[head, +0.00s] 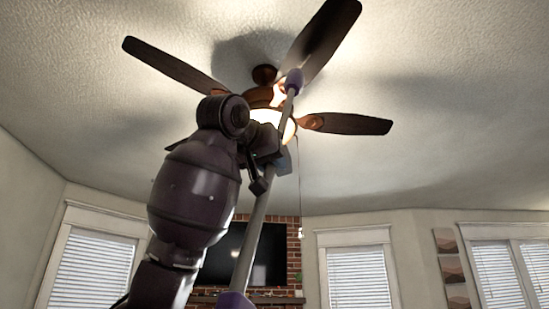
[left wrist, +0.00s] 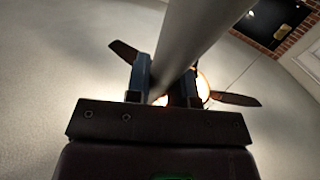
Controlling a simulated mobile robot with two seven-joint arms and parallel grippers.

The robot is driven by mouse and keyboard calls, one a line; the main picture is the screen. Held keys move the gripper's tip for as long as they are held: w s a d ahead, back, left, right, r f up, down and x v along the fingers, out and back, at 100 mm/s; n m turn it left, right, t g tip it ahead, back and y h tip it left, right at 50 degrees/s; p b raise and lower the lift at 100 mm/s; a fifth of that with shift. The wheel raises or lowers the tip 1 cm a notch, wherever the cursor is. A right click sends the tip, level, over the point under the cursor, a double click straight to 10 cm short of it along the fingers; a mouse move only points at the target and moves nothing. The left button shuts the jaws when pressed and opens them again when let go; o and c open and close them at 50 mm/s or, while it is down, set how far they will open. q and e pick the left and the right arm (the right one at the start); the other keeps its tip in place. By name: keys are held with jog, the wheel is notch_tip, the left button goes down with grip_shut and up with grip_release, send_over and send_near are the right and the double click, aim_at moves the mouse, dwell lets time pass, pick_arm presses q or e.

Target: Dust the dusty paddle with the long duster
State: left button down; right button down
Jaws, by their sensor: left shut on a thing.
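The long duster (head: 252,235) is a grey pole with a purple piece at its upper end (head: 293,82) and another purple piece at the lower picture edge. My left gripper (head: 272,153) is shut on the pole and holds it tilted upward. In the left wrist view the pole (left wrist: 190,45) runs between the fingers of the gripper (left wrist: 163,82). The ceiling fan shows three dark paddles: upper right (head: 322,38), left (head: 172,63) and right (head: 350,124). The duster's upper end overlaps the base of the upper-right paddle; contact cannot be told. I cannot tell which paddle is dusty. My right gripper is out of view.
The fan's lit lamp (head: 268,117) is partly hidden behind my left arm and the pole. A pull chain (head: 301,205) hangs below it. A brick fireplace wall (head: 292,240) with a dark screen (head: 268,255) and windows (head: 360,277) stand farther back.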

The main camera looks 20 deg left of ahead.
pick_arm(q)
jog(key=s+d+b, duration=0.1)
jog(key=s+d, duration=1)
jog(key=d, duration=0.2)
jog(key=shift+d+r, duration=0.15)
jog(key=shift+d, duration=0.1)
dwell(2.3)
jog(key=shift+d+b, duration=0.1)
jog(key=shift+b, duration=0.2)
jog(key=shift+s+d+b, duration=0.3)
jog(key=shift+s+d, duration=0.55)
jog(key=shift+d, duration=0.1)
